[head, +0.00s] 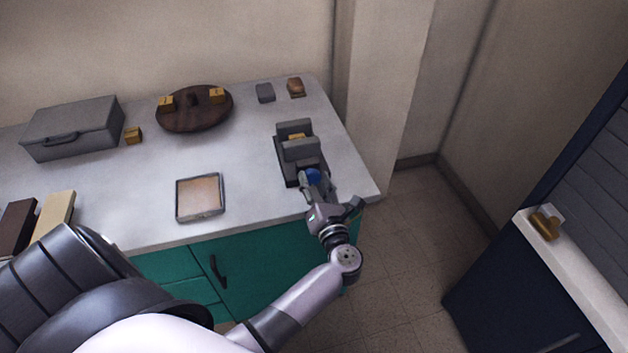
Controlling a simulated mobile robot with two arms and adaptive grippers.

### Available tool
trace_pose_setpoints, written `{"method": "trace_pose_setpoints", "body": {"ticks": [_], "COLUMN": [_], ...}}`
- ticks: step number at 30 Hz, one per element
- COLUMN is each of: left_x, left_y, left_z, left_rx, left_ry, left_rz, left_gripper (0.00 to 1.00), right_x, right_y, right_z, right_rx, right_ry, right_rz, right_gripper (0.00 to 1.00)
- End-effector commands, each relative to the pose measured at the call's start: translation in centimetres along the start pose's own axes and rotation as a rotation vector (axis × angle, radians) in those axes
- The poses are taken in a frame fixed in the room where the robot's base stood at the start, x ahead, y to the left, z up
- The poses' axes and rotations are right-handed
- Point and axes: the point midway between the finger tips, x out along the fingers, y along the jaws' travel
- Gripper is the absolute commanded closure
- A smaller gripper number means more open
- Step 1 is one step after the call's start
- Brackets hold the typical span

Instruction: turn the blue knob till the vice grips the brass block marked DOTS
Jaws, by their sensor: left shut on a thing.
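The grey vice (299,151) stands near the right end of the worktop. A small brass block (296,137) sits between its jaws, partly hidden by the near jaw. I cannot read its mark, nor tell whether both jaws touch it. The blue knob (313,175) is on the near side of the vice. My left gripper (316,180) reaches in from the front and is shut on the blue knob, with its fingers around it. My right gripper is not in view.
A round wooden stand (193,121) bears brass blocks; another brass block (133,136) lies beside a grey case (75,130). A shallow tray (178,204) lies left of the vice. A grey item (265,92) and a brown item (295,86) lie behind. The worktop between tray and vice is clear.

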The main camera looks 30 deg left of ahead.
Motion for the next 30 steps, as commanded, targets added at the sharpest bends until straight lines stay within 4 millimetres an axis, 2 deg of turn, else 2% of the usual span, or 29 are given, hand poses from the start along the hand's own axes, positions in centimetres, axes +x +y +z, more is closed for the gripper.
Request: {"method": "trace_pose_setpoints", "body": {"ticks": [1, 15, 21, 30], "left_x": [-0.1, -0.1, -0.1, -0.1], "left_y": [0.1, -0.1, -0.1, -0.2], "left_z": [0.1, 0.1, 0.0, -0.1], "left_rx": [0.047, 0.453, 0.567, 0.648], "left_ry": [0.005, 0.003, 0.002, 0.001], "left_rz": [-0.002, -0.003, -0.004, -0.003], "left_gripper": [0.89, 0.89, 0.89, 0.89], "right_x": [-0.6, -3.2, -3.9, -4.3], "right_y": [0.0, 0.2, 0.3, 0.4], "right_z": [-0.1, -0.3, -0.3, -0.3], "right_rx": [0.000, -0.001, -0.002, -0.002], "right_ry": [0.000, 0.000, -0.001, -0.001], "right_rz": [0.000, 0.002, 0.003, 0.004], "right_gripper": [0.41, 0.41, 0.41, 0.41]}}
